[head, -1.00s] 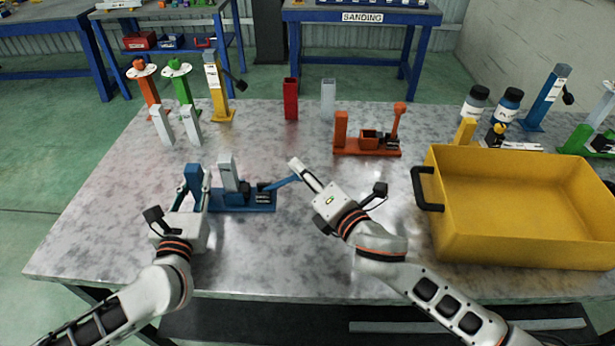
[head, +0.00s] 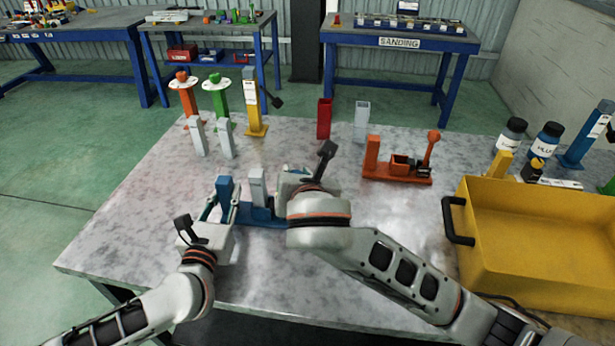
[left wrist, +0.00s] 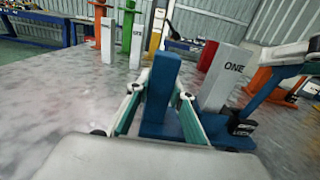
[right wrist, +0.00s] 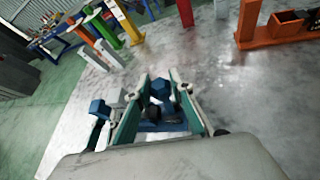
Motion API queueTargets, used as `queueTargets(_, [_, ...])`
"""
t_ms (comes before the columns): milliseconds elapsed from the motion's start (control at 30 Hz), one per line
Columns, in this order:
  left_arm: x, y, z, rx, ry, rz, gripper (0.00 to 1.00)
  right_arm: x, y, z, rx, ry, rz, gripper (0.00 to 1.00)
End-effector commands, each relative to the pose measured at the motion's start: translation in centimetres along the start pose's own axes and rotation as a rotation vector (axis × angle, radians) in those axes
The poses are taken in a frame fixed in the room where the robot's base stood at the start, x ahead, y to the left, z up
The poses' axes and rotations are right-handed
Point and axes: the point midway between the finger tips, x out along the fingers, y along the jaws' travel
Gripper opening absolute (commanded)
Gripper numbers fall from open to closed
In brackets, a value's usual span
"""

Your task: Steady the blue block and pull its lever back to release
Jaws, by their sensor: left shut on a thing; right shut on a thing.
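The blue block fixture (head: 262,218) lies on the grey table, with an upright blue post at its left end (head: 224,188). A pale block (head: 257,184) stands on it; in the left wrist view it reads "ONE" (left wrist: 226,76). My left gripper (head: 222,206) is shut on the blue post, its fingers on both sides of it (left wrist: 160,95). My right gripper (right wrist: 160,98) is shut on the blue lever (right wrist: 160,88) at the fixture's right end. In the head view my right wrist hides the lever and fingertips.
An orange lever fixture (head: 398,176) stands to the right, beside a yellow bin (head: 540,240) with a black handle. Red (head: 324,118) and grey (head: 361,121) upright blocks stand behind. Several coloured stands line the back left. The front table area is clear.

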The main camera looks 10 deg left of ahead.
Motion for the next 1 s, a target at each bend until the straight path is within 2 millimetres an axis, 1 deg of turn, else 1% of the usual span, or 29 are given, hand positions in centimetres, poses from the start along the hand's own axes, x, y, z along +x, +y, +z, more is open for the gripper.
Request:
queueTargets(33, [-0.1,-0.3,0.0,-0.001,-0.001,-0.007,0.0,0.0,0.6,-0.1,-0.006,0.004,0.002,0.0])
queueTargets(300, [-0.1,-0.4,0.0,-0.001,-0.001,-0.009,0.0,0.2,1.7,-0.2,-0.01,0.007,0.002,0.0])
queueTargets(833, [-0.2,-0.5,0.0,-0.002,-0.001,-0.012,0.0,0.1,2.1,-0.3,-0.007,0.008,0.007,0.0])
queueTargets(867, [-0.2,-0.5,0.0,-0.002,-0.001,-0.012,0.0,0.1,2.1,-0.3,-0.007,0.008,0.007,0.25])
queueTargets(900, [-0.2,-0.5,0.0,-0.002,0.0,-0.012,0.0,0.1,2.1,-0.3,-0.008,0.008,0.007,0.35])
queueTargets(933, [-0.2,-0.5,0.0,-0.002,0.0,-0.011,0.0,0.1,2.1,-0.3,-0.008,0.008,0.006,0.4])
queueTargets(1000, [-0.1,-0.5,0.0,-0.002,0.0,-0.01,0.0,0.2,2.0,-0.2,-0.009,0.007,0.004,0.4])
